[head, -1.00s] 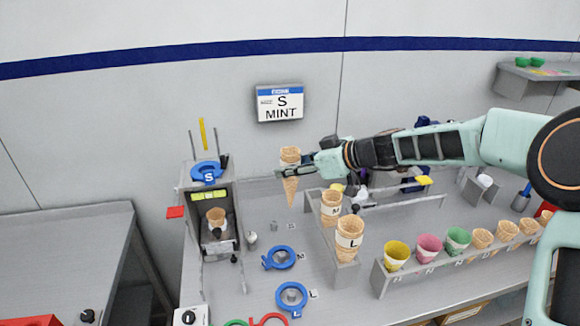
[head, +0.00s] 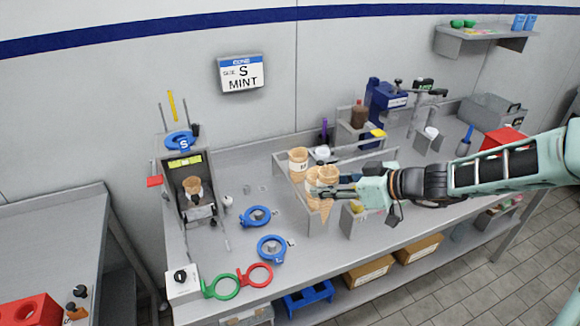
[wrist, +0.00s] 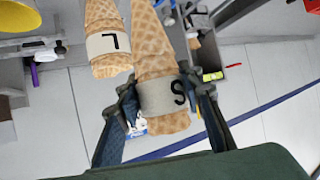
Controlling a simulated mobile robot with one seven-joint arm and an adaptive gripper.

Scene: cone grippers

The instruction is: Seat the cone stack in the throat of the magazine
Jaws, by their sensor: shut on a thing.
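My gripper (wrist: 160,105) is shut on the cone stack marked S (wrist: 155,60), one finger on each side of its pale band. In the head view my gripper (head: 332,190) holds the stack (head: 328,174) upright with its rim up, in front of the rack. The magazine (head: 170,200) stands at the left of the bench, well apart from the gripper. A blue ring marked S (head: 180,141) sits on its top, and a cone (head: 193,187) shows in its open front. The inside of its throat is hidden.
A cone stack marked L (wrist: 107,45) stands close beside the held stack; another stack (head: 298,160) is behind. Blue rings (head: 256,216) lie on the bench between rack and magazine. A sign (head: 240,74) reads S MINT. A green ring (head: 221,286) and red ring (head: 255,275) are at the front.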

